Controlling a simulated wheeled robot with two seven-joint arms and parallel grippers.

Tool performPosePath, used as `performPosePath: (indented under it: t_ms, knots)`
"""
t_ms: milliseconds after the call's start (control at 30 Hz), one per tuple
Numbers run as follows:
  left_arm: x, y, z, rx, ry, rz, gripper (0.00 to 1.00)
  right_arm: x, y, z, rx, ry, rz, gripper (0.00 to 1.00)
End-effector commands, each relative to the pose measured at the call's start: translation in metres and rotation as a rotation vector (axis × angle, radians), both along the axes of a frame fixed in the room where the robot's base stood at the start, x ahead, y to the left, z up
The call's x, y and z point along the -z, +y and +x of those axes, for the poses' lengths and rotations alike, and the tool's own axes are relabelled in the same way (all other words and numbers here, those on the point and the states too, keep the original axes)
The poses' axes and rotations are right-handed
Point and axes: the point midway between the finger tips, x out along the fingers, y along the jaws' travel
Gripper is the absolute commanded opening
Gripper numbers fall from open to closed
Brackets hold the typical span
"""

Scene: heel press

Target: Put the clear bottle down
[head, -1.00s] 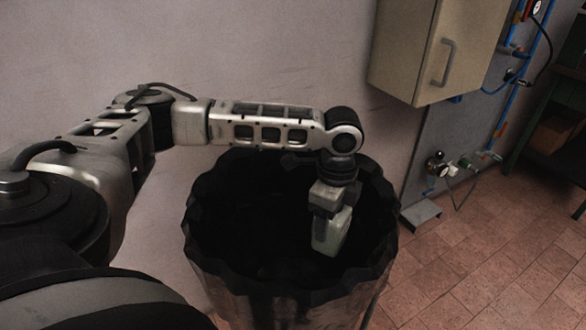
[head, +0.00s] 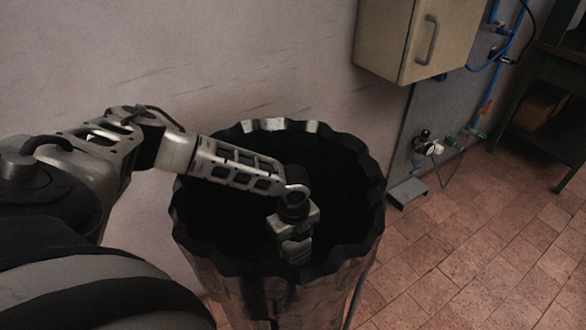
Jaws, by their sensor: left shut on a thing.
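My left gripper (head: 293,238) reaches down inside the mouth of a tall dark bin, pointing downward. It is shut on a pale, clear-looking bottle (head: 297,252), of which only a small part shows below the fingers. The rest of the bottle is hidden by the gripper and the dark inside of the bin. I cannot tell whether the bottle touches anything in there. My right gripper is not in view.
The bin (head: 353,262) has a wavy black liner rim close around my left forearm. A plain wall stands behind it. A beige cabinet (head: 400,40) hangs at the upper right, with blue pipes beside it.

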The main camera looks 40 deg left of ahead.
Motion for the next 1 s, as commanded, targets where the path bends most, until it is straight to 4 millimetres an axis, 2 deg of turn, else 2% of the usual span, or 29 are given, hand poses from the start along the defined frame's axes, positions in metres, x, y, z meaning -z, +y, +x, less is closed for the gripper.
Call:
performPosePath:
  t_ms: [100, 833, 867, 900, 933, 1000]
  knots:
    - [0.008, 0.0, 0.0, 0.001, -0.001, 0.001, 0.41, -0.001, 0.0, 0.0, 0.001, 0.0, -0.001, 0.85]
    - [0.021, 0.0, 0.001, 0.001, -0.002, 0.0, 0.41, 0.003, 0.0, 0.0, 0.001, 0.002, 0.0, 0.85]
    - [0.021, 0.0, 0.001, 0.001, -0.002, 0.0, 0.66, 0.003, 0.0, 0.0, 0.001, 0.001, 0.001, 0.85]
    - [0.021, 0.0, 0.001, 0.001, -0.002, 0.0, 0.77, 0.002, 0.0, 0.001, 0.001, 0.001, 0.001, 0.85]
    - [0.021, 0.0, 0.001, 0.001, -0.002, 0.0, 0.85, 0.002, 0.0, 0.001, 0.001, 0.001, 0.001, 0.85]
    - [0.02, 0.0, 0.001, 0.0, -0.002, 0.0, 0.85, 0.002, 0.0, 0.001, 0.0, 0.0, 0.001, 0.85]
